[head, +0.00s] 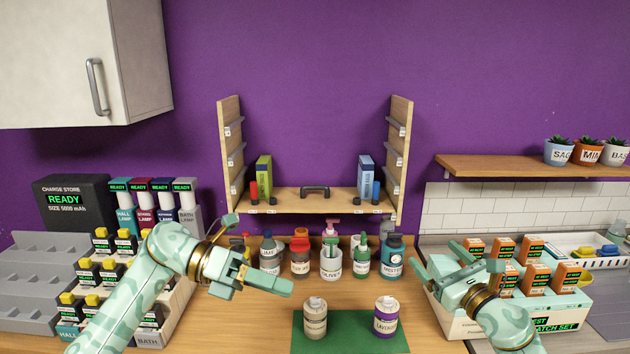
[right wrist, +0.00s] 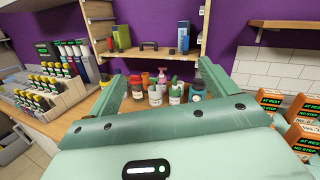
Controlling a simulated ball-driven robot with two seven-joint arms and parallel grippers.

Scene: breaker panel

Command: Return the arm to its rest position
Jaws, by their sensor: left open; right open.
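My left gripper (head: 262,254) is in the head view, left of the middle, above the wooden bench. Its jaws are open and empty, with the fingers pointing right towards a row of bottles. My right gripper (head: 436,254) is above the right part of the bench, in front of a white box of orange cartons. Its jaws are open and empty. In the right wrist view its two fingers (right wrist: 160,82) stand wide apart, with bottles and the shelf visible between them, farther off. Both arms are bent and hold nothing.
Several bottles (head: 331,262) stand at the bench back, below a wooden shelf (head: 310,203). Two jars (head: 315,318) stand on a green mat (head: 350,340). A lamp rack (head: 190,225) and grey stepped tray (head: 30,290) are left; the carton box (head: 540,318) is right.

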